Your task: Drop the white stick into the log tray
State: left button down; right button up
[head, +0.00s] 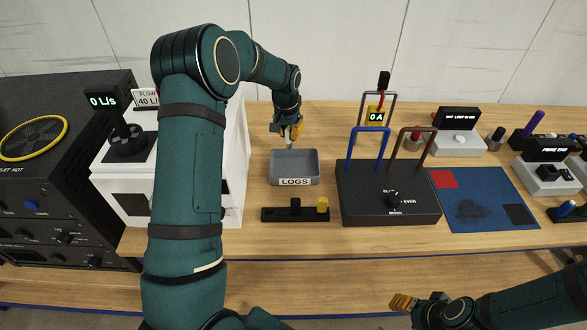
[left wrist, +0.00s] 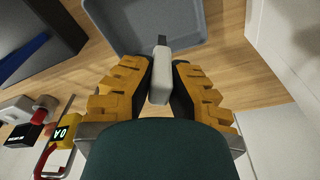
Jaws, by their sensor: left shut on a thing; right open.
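The grey log tray (head: 293,164), marked LOGS on its front, sits on the wooden bench and looks empty. My left gripper (head: 291,137) is just behind the tray's far edge in the head view. It is shut on the white stick (left wrist: 160,80), a pale bar with a dark tip. In the left wrist view the stick's tip overlaps the edge of the tray (left wrist: 142,22); its height above the tray is unclear. My right gripper (head: 403,302) is open and empty in front of the bench.
A black box (head: 385,203) with blue and brown handles stands right of the tray. A black strip with plugs (head: 296,213) lies in front. A white unit (head: 234,160) stands left. A blue mat (head: 465,195) is further right.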

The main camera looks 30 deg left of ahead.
aim_at(290, 142)
pick_arm(q)
jog(key=shift+w+f+b, duration=0.1)
jog(key=shift+f+b, duration=0.95)
jog(key=shift+f, duration=1.15)
jog(key=c, duration=1)
grip_release()
jog(key=shift+r, duration=0.15)
jog(key=r, duration=0.4)
jog(key=s+r, duration=0.1)
jog(key=r, duration=0.6)
jog(key=shift+s+r, duration=0.25)
jog(key=shift+r, duration=0.1)
jog(key=shift+d, duration=0.1)
